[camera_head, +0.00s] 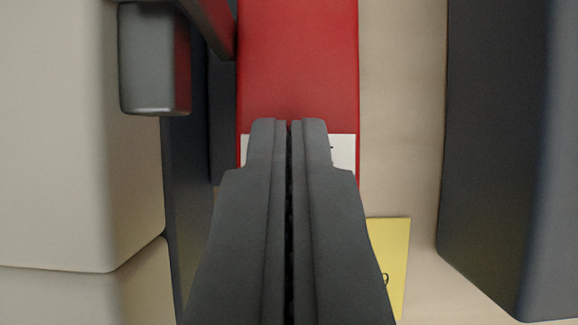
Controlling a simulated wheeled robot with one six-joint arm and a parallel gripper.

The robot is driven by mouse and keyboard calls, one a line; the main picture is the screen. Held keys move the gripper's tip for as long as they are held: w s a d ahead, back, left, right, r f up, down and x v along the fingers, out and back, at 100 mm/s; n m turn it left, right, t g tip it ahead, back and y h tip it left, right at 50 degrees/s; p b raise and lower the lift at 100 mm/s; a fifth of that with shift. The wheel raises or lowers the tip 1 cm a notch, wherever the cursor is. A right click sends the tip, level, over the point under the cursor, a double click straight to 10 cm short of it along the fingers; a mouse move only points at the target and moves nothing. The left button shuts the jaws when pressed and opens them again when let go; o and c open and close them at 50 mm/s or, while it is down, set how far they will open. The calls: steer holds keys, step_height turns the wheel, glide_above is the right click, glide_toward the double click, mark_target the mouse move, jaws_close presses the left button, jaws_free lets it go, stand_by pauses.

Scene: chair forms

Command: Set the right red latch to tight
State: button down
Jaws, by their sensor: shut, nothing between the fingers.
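A flat red part (298,65), which looks like the red latch, runs down from the top middle of the view. A white label (343,150) lies at its lower end, mostly hidden behind my gripper. My gripper (289,125) is shut and empty, its fingertips in front of the red part's lower end. I cannot tell whether they touch it. A dark red bar (212,25) comes in at the top left beside the red part. The latch's setting cannot be read here.
A dark grey block (152,60) stands at the upper left, by pale beige blocks (60,150). A yellow label (392,255) lies right of my gripper, partly hidden. A large dark grey form (505,150) fills the right side. A bare beige strip (402,120) lies between it and the red part.

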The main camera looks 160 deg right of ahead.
steer(key=shift+s+d+f, duration=0.25)
steer(key=shift+s+f, duration=0.6)
steer(key=shift+f, duration=0.45)
steer(key=shift+r, duration=0.35)
steer(key=s+v, duration=0.1)
steer(key=v, duration=0.5)
steer(key=s+f+v, duration=0.1)
steer(key=v, duration=0.5)
steer(key=shift+s+d, duration=0.45)
